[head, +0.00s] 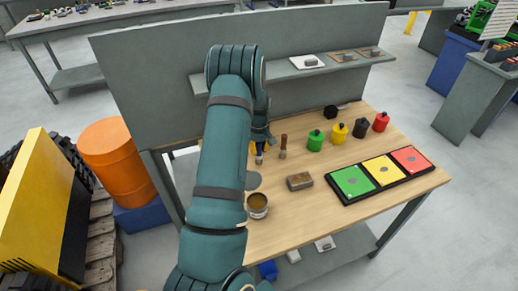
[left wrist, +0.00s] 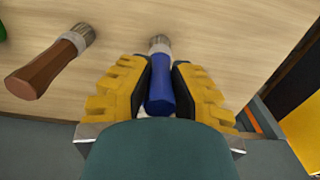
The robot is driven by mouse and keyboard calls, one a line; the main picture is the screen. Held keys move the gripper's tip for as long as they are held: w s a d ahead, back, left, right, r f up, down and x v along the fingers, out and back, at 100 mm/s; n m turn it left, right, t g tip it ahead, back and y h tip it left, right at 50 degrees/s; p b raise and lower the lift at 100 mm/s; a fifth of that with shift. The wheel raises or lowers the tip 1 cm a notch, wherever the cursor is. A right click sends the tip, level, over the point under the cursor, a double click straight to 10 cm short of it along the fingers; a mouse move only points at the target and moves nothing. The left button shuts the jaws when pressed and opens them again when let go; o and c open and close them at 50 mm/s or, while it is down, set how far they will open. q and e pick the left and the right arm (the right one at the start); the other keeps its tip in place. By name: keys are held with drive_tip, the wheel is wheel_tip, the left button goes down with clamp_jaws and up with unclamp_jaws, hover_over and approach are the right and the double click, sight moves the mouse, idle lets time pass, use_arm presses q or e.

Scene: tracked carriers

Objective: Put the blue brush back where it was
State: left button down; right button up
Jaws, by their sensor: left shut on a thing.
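The blue brush (left wrist: 160,96) is between the yellow fingers of my left gripper (left wrist: 157,85) in the left wrist view. Its bristle end points toward the wooden table top. In the head view my left gripper (head: 259,146) is over the back left of the table (head: 325,209), largely hidden by my arm. A little of the brush (head: 259,160) shows below it. Whether the brush touches the table I cannot tell. A brown-handled brush (head: 283,147) stands just right of it and also shows in the left wrist view (left wrist: 45,68). My right gripper is not in view.
An open can (head: 258,207) and a brown block (head: 299,181) are nearer the front. Green (head: 316,140), yellow (head: 336,133), black and red containers stand along the back right. A tray of coloured squares (head: 382,174) lies at the right. A shelf panel (head: 310,70) rises behind.

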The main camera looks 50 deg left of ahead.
use_arm(q)
drive_tip(key=shift+f, duration=0.15)
drive_tip(key=c, duration=1)
unclamp_jaws()
drive_tip(key=shift+r, duration=0.2)
wheel_tip(320, 180, up, 12)
drive_tip(key=shift+f+p, duration=0.1)
drive_tip(key=shift+p, duration=0.35)
